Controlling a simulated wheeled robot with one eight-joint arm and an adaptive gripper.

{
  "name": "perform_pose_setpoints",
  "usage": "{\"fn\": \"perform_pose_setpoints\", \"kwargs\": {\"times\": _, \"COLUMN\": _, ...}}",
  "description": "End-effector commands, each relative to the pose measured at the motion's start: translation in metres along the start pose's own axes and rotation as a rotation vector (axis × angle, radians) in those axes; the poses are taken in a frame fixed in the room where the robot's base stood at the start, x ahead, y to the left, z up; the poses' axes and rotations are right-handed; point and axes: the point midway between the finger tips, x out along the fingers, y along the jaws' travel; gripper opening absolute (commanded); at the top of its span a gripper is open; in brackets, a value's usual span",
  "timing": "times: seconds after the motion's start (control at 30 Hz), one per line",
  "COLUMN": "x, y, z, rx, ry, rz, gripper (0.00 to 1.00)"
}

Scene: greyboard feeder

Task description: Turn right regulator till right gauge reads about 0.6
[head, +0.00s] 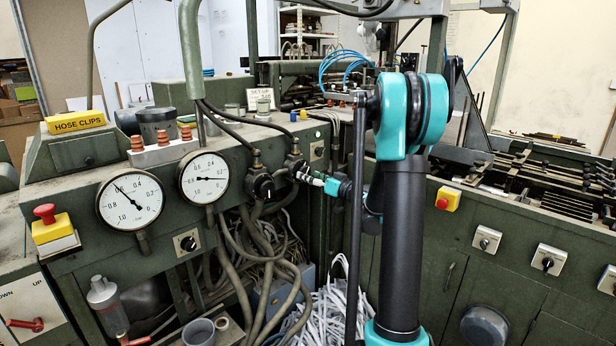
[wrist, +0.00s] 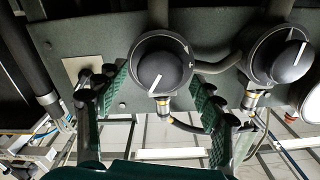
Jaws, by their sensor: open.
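The right regulator (head: 295,168) is a black round knob on the green panel. In the wrist view the same knob (wrist: 160,72) sits between my fingers, its white mark pointing down and slightly left. My gripper (wrist: 165,90) is open, one green-padded finger on each side of the knob, with gaps visible. In the head view my gripper (head: 312,179) is at the knob, its fingers partly hidden. The right gauge (head: 203,177) is a white dial with its needle pointing right and slightly down; its exact reading is too small to tell.
The left regulator (head: 262,187) is close beside the right one; it shows in the wrist view (wrist: 280,58). The left gauge (head: 130,200) has its needle up-left. Hoses (head: 238,255) hang below the regulators. A small pale plate (head: 317,150) is beside the right regulator.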

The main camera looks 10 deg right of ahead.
Motion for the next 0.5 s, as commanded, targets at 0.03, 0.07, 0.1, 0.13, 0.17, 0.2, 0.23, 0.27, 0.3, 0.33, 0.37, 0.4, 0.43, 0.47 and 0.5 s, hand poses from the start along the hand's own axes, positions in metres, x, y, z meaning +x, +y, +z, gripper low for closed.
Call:
{"fn": "perform_pose_setpoints", "kwargs": {"times": 0.03, "x": 0.006, "y": -0.001, "z": 0.0, "rx": 0.0, "ry": -0.001, "rz": -0.002, "gripper": 0.68}}
{"fn": "perform_pose_setpoints", "kwargs": {"times": 0.07, "x": 0.009, "y": -0.001, "z": 0.0, "rx": 0.0, "ry": -0.001, "rz": -0.002, "gripper": 0.68}}
{"fn": "perform_pose_setpoints", "kwargs": {"times": 0.1, "x": 0.011, "y": 0.0, "z": 0.0, "rx": 0.0, "ry": -0.001, "rz": -0.002, "gripper": 0.68}}
{"fn": "perform_pose_setpoints", "kwargs": {"times": 0.13, "x": 0.013, "y": 0.0, "z": 0.0, "rx": 0.0, "ry": 0.0, "rz": -0.001, "gripper": 0.68}}
{"fn": "perform_pose_setpoints", "kwargs": {"times": 0.17, "x": 0.014, "y": 0.0, "z": 0.0, "rx": 0.0, "ry": 0.0, "rz": -0.001, "gripper": 0.68}}
{"fn": "perform_pose_setpoints", "kwargs": {"times": 0.2, "x": 0.015, "y": 0.0, "z": 0.0, "rx": 0.0, "ry": 0.0, "rz": -0.001, "gripper": 0.68}}
{"fn": "perform_pose_setpoints", "kwargs": {"times": 0.23, "x": 0.015, "y": 0.0, "z": 0.0, "rx": 0.0, "ry": 0.0, "rz": 0.0, "gripper": 0.68}}
{"fn": "perform_pose_setpoints", "kwargs": {"times": 0.27, "x": 0.016, "y": 0.0, "z": 0.0, "rx": 0.0, "ry": 0.0, "rz": 0.0, "gripper": 0.68}}
{"fn": "perform_pose_setpoints", "kwargs": {"times": 0.3, "x": 0.016, "y": 0.0, "z": 0.0, "rx": 0.0, "ry": 0.0, "rz": 0.0, "gripper": 0.68}}
{"fn": "perform_pose_setpoints", "kwargs": {"times": 0.33, "x": 0.016, "y": 0.0, "z": 0.0, "rx": 0.0, "ry": 0.0, "rz": 0.0, "gripper": 0.68}}
{"fn": "perform_pose_setpoints", "kwargs": {"times": 0.37, "x": 0.016, "y": 0.0, "z": 0.0, "rx": 0.0, "ry": 0.0, "rz": 0.0, "gripper": 0.68}}
{"fn": "perform_pose_setpoints", "kwargs": {"times": 0.4, "x": 0.016, "y": 0.0, "z": 0.0, "rx": 0.0, "ry": 0.0, "rz": 0.0, "gripper": 0.68}}
{"fn": "perform_pose_setpoints", "kwargs": {"times": 0.43, "x": 0.016, "y": 0.0, "z": 0.0, "rx": 0.0, "ry": 0.0, "rz": 0.0, "gripper": 0.68}}
{"fn": "perform_pose_setpoints", "kwargs": {"times": 0.47, "x": 0.016, "y": 0.0, "z": 0.0, "rx": 0.0, "ry": 0.0, "rz": 0.0, "gripper": 0.68}}
{"fn": "perform_pose_setpoints", "kwargs": {"times": 0.5, "x": 0.016, "y": 0.0, "z": 0.0, "rx": 0.0, "ry": 0.0, "rz": 0.0, "gripper": 0.66}}
